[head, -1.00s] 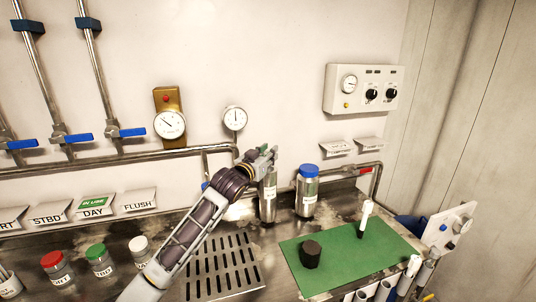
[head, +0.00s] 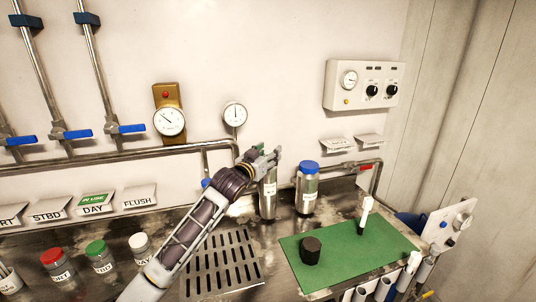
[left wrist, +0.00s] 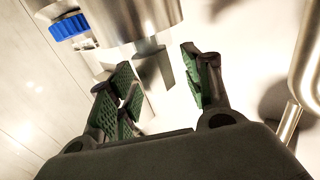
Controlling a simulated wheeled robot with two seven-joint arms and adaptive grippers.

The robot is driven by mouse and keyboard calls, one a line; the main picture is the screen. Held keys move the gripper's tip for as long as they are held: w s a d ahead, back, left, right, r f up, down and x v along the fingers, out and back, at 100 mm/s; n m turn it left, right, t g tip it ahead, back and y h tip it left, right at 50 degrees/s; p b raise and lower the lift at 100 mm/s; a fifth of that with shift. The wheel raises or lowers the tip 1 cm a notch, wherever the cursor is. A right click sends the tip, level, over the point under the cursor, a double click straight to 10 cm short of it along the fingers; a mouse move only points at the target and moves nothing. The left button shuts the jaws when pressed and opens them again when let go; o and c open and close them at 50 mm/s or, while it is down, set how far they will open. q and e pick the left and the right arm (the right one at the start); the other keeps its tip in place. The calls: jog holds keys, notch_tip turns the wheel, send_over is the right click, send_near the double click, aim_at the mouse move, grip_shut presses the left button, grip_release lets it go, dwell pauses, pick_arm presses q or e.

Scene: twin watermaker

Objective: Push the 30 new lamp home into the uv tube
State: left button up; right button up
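My left gripper (head: 268,157) is above the top of a narrow steel tube (head: 268,198) against the back wall, which may be the uv tube. In the left wrist view the fingers (left wrist: 160,90) are apart with green pads, and no object is gripped between them. A steel cylinder (left wrist: 130,15) lies just beyond them, with a grey tab below it. I cannot make out a lamp in the tube. A white-topped stick (head: 365,212) stands on the green mat (head: 395,248); I cannot tell if it is a lamp. My right gripper is not in view.
A blue-capped steel canister (head: 307,190) stands right of the tube. A black cylinder (head: 311,250) is on the mat. A slotted drain plate (head: 222,268) and several lidded jars lie to the left. Pipes and gauges line the wall.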

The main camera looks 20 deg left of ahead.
pick_arm(q)
jog(key=shift+s+a, duration=0.15)
jog(key=shift+s, duration=0.55)
jog(key=shift+s+a, duration=0.1)
jog(key=shift+s, duration=0.55)
jog(key=s+a, duration=0.1)
jog(key=s, duration=0.8)
jog(key=shift+a, duration=0.4)
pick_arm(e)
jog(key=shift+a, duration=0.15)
pick_arm(q)
jog(key=shift+r, duration=0.15)
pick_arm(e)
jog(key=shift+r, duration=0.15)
pick_arm(q)
notch_tip(320, 180, up, 9)
jog(key=p, duration=0.9)
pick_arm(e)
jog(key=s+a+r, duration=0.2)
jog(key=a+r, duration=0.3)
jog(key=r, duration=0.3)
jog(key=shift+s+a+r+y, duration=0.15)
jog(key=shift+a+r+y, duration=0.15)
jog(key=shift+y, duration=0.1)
pick_arm(q)
jog(key=shift+r, duration=0.1)
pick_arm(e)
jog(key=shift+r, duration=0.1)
